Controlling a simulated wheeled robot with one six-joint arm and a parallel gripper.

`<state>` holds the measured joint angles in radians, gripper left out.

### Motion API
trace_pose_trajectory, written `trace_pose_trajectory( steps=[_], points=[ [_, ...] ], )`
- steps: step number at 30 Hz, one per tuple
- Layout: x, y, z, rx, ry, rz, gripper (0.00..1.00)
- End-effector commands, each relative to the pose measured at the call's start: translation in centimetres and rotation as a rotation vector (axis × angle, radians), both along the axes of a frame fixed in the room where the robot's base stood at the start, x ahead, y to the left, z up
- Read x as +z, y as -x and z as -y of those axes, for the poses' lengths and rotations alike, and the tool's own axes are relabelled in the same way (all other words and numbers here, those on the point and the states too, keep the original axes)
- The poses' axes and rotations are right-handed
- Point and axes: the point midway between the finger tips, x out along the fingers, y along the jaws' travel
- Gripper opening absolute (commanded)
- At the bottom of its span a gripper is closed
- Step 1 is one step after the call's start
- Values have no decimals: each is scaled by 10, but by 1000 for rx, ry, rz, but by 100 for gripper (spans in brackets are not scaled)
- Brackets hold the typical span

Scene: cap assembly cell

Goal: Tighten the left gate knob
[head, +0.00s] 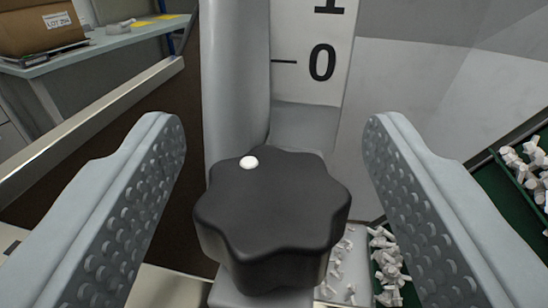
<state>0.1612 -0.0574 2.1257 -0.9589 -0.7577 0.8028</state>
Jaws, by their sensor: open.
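The black lobed gate knob (272,215) stands in the middle of the head view, with a white dot (249,162) on its top near the far left edge. My gripper (268,140) is open, with one studded grey finger on each side of the knob. A gap shows between the knob and each finger, and neither finger touches it. The knob's mount below is mostly hidden by the knob.
A grey column (236,75) rises right behind the knob, beside a white scale plate (318,50) marked 0 and 1. White caps lie in a green-edged tray (378,296) below right, with more at the right edge. A shelf (95,48) with a cardboard box (40,27) stands back left.

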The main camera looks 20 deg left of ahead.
Motion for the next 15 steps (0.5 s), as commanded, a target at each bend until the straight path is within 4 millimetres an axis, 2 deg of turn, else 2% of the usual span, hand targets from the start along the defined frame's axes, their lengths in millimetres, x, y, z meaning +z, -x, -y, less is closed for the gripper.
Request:
trace_pose_trajectory(
  steps=[7,15],
  points=[
    [1,14,7,-1,1,2,59],
    [1,60,29,-3,0,1,59]
  ],
)
